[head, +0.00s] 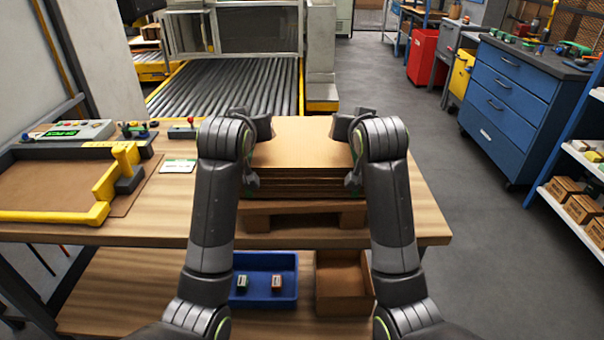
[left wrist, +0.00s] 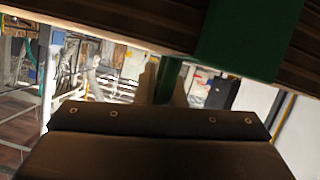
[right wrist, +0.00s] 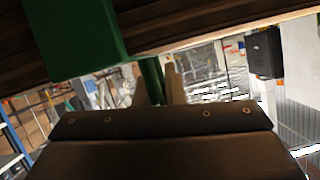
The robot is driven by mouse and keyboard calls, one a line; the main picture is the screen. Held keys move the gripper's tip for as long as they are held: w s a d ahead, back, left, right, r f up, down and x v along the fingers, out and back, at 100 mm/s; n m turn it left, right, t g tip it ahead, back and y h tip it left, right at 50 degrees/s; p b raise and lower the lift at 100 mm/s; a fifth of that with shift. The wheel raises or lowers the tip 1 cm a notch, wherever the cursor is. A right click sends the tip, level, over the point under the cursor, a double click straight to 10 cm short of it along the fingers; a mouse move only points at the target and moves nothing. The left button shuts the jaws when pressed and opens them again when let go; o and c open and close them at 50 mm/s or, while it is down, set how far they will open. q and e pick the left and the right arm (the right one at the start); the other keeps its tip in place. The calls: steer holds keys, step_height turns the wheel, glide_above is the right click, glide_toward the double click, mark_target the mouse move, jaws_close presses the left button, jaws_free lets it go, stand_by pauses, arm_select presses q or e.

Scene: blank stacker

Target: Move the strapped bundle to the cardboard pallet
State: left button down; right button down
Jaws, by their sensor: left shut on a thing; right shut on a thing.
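The bundle (head: 305,135) is a stack of flat brown boards between my two grippers in the head view. Its layered edge and a wide green strap fill the top of the left wrist view (left wrist: 238,40) and the right wrist view (right wrist: 80,35). My left gripper (left wrist: 167,84) is shut on a green strap piece at the bundle's left side. My right gripper (right wrist: 156,82) is shut on a similar green piece at the right side.
A yellow-edged tray (head: 50,190) and a control box (head: 80,130) stand on the table at left. A roller conveyor (head: 230,90) lies beyond. A blue bin (head: 265,262) and a cardboard box (head: 340,285) sit on the lower shelf. Floor is open at right.

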arm_select(q)
steer(key=shift+f+b, duration=0.4)
steer(key=shift+f, duration=0.1)
arm_select(e)
steer(key=shift+f, duration=0.5)
arm_select(q)
steer(key=c, duration=1.5)
jaws_free()
steer(key=shift+s+r, duration=0.1)
steer(key=shift+r, duration=0.05)
arm_select(e)
steer(key=c, duration=1.5)
jaws_free()
steer(key=shift+s+r, duration=0.1)
steer(key=shift+r, duration=0.05)
arm_select(q)
steer(key=v, duration=1.2)
arm_select(e)
steer(key=v, duration=1.2)
